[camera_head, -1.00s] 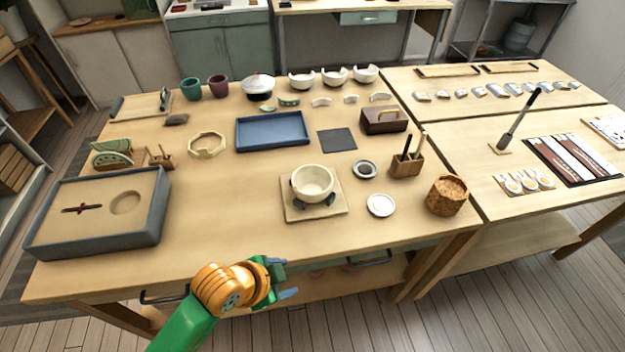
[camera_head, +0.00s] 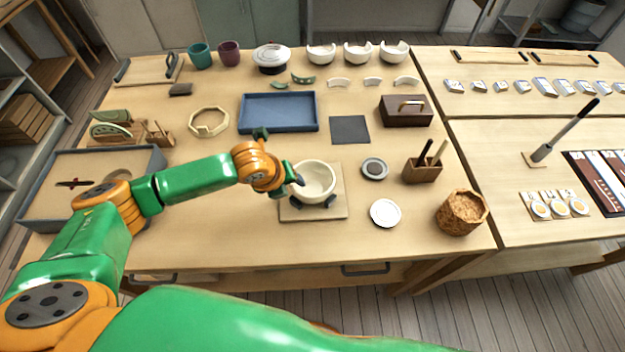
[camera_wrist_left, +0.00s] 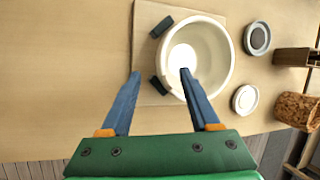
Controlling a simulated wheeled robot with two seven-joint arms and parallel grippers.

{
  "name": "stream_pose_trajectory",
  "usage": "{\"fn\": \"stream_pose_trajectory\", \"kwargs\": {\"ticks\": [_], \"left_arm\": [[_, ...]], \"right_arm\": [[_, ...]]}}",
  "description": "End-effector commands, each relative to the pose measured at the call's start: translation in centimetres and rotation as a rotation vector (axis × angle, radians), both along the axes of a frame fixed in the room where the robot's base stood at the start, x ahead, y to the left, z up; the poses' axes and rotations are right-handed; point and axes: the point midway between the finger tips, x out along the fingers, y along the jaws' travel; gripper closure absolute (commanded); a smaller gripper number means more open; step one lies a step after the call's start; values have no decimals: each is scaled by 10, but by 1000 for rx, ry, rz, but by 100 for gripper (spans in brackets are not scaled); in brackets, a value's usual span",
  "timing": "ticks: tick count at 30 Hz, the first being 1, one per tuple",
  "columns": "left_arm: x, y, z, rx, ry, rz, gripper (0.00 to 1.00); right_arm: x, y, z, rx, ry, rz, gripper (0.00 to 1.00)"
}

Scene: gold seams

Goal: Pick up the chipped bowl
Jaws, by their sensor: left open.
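A cream bowl (camera_head: 315,178) rests upright on dark supports on a square wooden board (camera_head: 325,211) at the middle of the table. I cannot make out a chip in its rim. My left gripper (camera_head: 281,158) is open and empty, just left of this bowl. In the left wrist view the bowl (camera_wrist_left: 216,62) lies ahead of the open fingers (camera_wrist_left: 159,74). There the right finger overlaps the inside of the bowl and the left finger is over the board outside it. I cannot tell whether a finger touches the rim. My right gripper is out of view.
Several white bowls with notched rims, such as one in the middle (camera_head: 357,54), stand at the back. A white dish (camera_head: 385,212), a grey-centred dish (camera_head: 375,169), a tool holder (camera_head: 422,170) and a cork pot (camera_head: 461,212) are right of the board. A blue tray (camera_head: 278,112) lies behind.

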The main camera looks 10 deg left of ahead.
Motion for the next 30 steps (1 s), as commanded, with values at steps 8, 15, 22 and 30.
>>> {"fn": "stream_pose_trajectory", "kwargs": {"ticks": [8,15,22,30], "left_arm": [[8,-3,-14,-1,-4,0,38],[8,-3,-14,-1,-4,0,89],[7,-3,-14,-2,-4,1,100],[8,-3,-3,-2,-6,0,100]], "right_arm": [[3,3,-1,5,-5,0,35],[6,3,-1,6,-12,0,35],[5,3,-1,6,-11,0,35],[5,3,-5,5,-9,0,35]]}}
